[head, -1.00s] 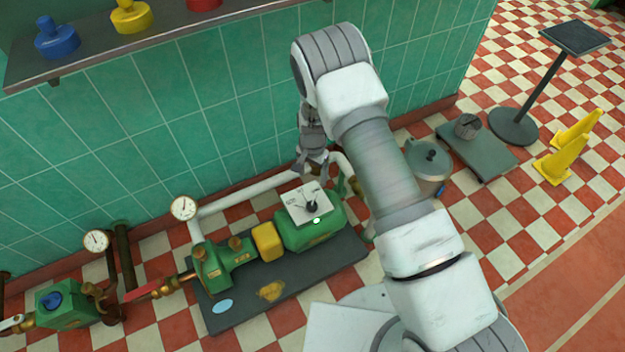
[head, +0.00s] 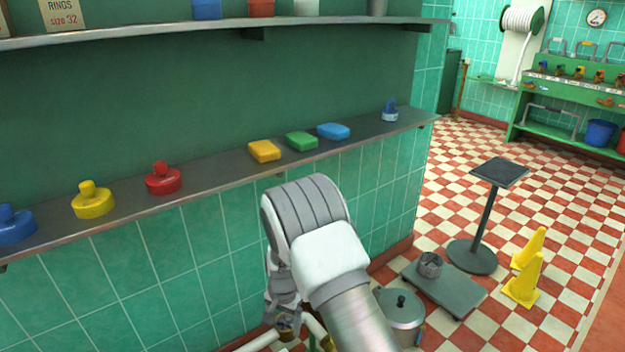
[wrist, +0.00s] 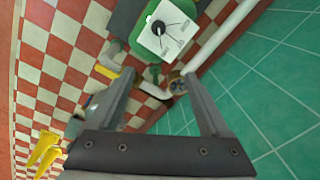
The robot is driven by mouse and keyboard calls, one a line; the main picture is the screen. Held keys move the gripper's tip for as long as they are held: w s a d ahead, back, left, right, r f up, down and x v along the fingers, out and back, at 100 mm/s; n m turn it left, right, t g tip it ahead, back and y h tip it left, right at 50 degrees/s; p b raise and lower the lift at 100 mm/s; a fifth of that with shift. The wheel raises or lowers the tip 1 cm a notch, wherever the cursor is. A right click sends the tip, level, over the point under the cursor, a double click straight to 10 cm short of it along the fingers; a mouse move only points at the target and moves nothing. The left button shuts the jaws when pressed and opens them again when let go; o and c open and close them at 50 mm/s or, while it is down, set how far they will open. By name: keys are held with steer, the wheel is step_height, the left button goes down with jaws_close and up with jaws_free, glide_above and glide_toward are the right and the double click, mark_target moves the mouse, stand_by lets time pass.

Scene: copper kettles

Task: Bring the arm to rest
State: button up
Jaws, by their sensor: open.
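My arm reaches up from the bottom of the head view, bent over at its elbow, with the forearm hanging down by the green tiled wall. My gripper (wrist: 157,82) is open in the wrist view, its two fingers spread with nothing held between them. In the head view the gripper end hangs low, partly hidden beside the arm. Beyond the fingers, the wrist view shows a green pump box with a white switch plate (wrist: 166,30) and a pale pipe (wrist: 222,35).
A shelf (head: 225,170) along the wall holds several coloured knobs and blocks. A lidded pot (head: 402,315), a low grey platform (head: 452,290), a black-topped stand (head: 500,172) and yellow wedge-shaped markers (head: 524,280) stand right of the arm. Checkered floor (head: 560,185) lies open beyond.

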steer(key=s+d+r+n+t, duration=0.15)
steer(key=d+r, duration=0.25)
steer(key=r, duration=0.5)
steer(key=s+d+r+y, duration=0.1)
steer(key=s+d+r, duration=0.15)
steer(key=r, duration=0.75)
steer(key=s+d+r+t, duration=0.1)
steer(key=d+r, duration=0.3)
steer(key=r, duration=0.5)
steer(key=s+d+r+n+t+h, duration=0.1)
steer(key=s+d+r, duration=0.3)
steer(key=s, duration=0.3)
steer(key=s+d+r+n+t, duration=0.1)
steer(key=s+d+r, duration=0.25)
steer(key=s, duration=0.35)
steer(key=s+d+r+n+t+h, duration=0.1)
steer(key=s+d+r, duration=0.3)
steer(key=s, duration=0.3)
step_height(320, 180, up, 20)
steer(key=p, duration=2.1)
steer(key=shift+y, duration=0.3)
steer(key=shift+f, duration=0.15)
steer(key=c, duration=0.5)
steer(key=shift+a, duration=0.2)
